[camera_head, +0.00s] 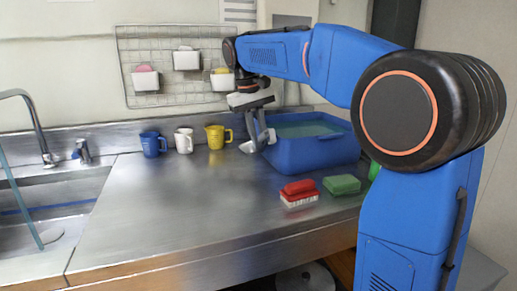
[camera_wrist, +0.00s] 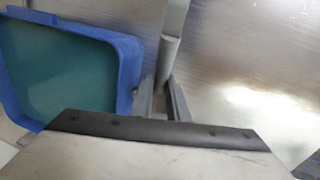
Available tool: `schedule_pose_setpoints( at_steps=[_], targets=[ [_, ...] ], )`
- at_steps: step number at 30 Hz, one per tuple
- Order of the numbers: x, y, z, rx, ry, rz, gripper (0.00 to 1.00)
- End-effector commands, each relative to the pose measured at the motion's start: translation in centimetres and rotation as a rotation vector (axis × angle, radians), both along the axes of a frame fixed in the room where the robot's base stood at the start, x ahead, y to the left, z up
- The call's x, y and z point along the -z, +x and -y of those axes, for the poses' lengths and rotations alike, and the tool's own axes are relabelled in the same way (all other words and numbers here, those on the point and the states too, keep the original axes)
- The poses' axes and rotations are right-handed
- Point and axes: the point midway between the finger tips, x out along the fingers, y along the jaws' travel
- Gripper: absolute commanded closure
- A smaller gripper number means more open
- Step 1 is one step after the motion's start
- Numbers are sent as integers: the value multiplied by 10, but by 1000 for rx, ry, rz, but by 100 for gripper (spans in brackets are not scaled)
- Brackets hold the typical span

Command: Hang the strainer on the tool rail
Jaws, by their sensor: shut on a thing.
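My gripper (camera_head: 259,128) hangs over the back of the steel counter, just left of the blue tub. Its fingers are shut on a grey handle, seen in the wrist view as a rod (camera_wrist: 170,55) running up from between the fingertips (camera_wrist: 165,104). I take this to be the strainer; a small pale metal part (camera_head: 247,146) shows below the gripper in the head view. Its full shape is hidden. A wire grid (camera_head: 160,92) with white holders hangs on the back wall, behind and left of the gripper. I cannot make out a separate tool rail.
The blue tub (camera_head: 312,154) of greenish water stands right beside the gripper. Blue (camera_head: 151,144), white (camera_head: 183,141) and yellow (camera_head: 215,138) mugs line the back. A red brush (camera_head: 298,189) and green sponge (camera_head: 342,184) lie in front. The counter's left middle is clear, beside the sink (camera_head: 50,190).

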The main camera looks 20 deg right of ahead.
Motion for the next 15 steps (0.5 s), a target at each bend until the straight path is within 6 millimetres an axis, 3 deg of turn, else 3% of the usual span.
schedule_pose_setpoints(
  at_steps=[9,15],
  targets=[
    [37,0,0,-1,0,0,100],
    [38,0,0,0,0,1,100]
  ],
)
